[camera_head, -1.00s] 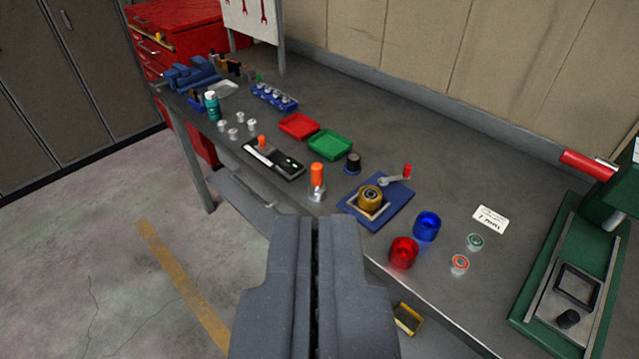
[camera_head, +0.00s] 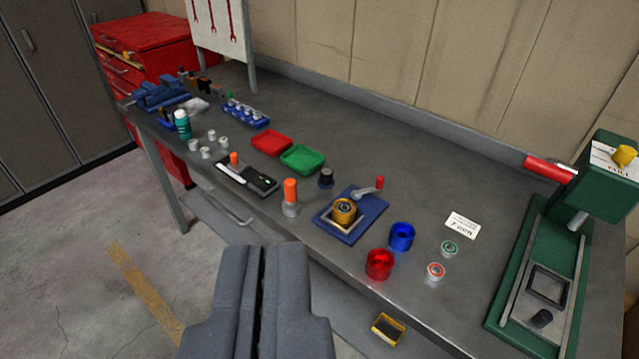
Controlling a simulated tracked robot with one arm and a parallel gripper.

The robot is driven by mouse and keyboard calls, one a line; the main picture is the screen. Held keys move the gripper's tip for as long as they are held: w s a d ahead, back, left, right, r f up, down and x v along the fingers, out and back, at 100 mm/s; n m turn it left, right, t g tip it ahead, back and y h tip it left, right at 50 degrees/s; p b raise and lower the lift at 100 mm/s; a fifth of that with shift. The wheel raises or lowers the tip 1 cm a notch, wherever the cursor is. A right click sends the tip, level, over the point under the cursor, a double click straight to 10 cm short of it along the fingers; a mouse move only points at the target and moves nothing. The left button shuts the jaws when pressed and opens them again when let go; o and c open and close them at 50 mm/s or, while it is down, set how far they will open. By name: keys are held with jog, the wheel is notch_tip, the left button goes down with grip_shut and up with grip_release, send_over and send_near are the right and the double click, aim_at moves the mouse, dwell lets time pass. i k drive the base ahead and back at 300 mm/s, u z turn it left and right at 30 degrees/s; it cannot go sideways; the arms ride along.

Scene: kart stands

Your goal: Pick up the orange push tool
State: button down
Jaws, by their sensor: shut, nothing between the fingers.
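The orange push tool (camera_head: 290,191) stands upright on the workbench near its front edge, an orange cylinder on a grey metal base. A smaller orange-topped piece (camera_head: 234,158) sits on a black and white device to its left. My gripper (camera_head: 273,247) is shut and empty. In the picture it is below the push tool, in front of the bench edge and apart from the tool.
The workbench (camera_head: 370,140) also bears a blue fixture (camera_head: 330,222) with a brass part, a red cup (camera_head: 379,264), a blue cup (camera_head: 401,236), red (camera_head: 271,142) and green (camera_head: 303,158) trays, and a green press (camera_head: 540,280) at right. Open floor lies at left.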

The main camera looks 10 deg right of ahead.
aim_at(290, 206)
jog(key=k, duration=0.55)
jog(key=z, duration=0.35)
jog(key=i, duration=2.1)
jog(key=u, duration=0.7)
